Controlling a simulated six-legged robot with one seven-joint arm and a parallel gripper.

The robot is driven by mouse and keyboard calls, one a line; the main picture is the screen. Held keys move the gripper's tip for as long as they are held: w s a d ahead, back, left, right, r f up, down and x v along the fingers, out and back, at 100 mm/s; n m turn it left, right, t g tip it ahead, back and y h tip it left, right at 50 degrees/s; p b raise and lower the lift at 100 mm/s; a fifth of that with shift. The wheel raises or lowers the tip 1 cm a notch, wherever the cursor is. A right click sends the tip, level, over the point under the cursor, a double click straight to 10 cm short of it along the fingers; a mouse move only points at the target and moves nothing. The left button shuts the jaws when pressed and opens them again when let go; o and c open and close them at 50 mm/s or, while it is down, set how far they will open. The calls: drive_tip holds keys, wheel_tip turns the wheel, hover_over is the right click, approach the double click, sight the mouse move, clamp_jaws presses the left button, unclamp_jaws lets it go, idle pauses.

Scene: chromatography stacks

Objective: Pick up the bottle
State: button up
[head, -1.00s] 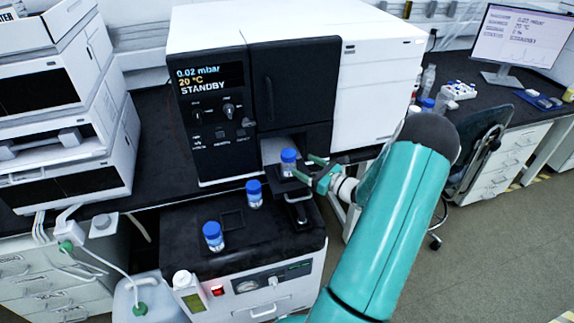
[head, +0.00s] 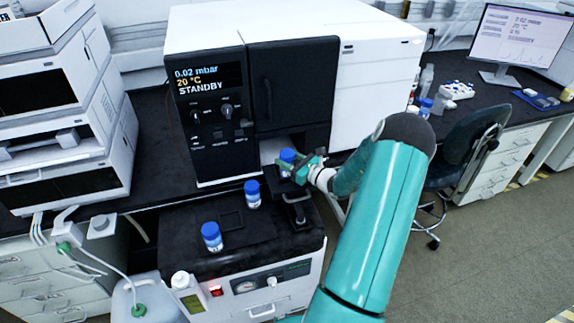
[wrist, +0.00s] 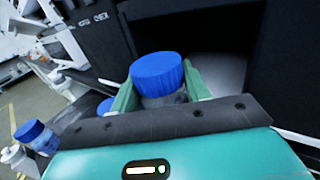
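The bottle (head: 287,158), with a ribbed blue cap, stands upright on the small black shelf (head: 291,189) at the front of the machine. My gripper (head: 292,168) is level with it, with one green finger on each side. In the wrist view the blue cap (wrist: 158,75) sits between the two fingers (wrist: 160,92). The bottle's lower body is hidden behind the gripper's body. I cannot tell whether the fingers press on it or stand slightly apart.
Two more blue-capped bottles stand on the black-topped unit, one nearer the shelf (head: 252,194) and one farther left (head: 211,236). The machine's dark door (head: 292,85) rises just behind the shelf. White stacked instruments (head: 60,125) stand at left. A chair (head: 470,150) is at right.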

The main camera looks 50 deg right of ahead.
sight(288, 154)
drive_tip(key=c, duration=0.4)
drive_tip(key=shift+r, duration=0.1)
drive_tip(key=shift+r, duration=0.55)
wheel_tip(288, 154, up, 2)
drive_tip(key=shift+r, duration=0.1)
drive_tip(key=s+a+r, duration=0.2)
drive_tip(key=s+r, duration=0.1)
drive_tip(key=s, duration=0.1)
drive_tip(key=s+a+r, duration=0.2)
drive_tip(key=s+r, duration=0.1)
drive_tip(key=s, duration=0.1)
drive_tip(key=s+a+r, duration=0.3)
drive_tip(key=s, duration=0.1)
drive_tip(key=shift+r, duration=0.15)
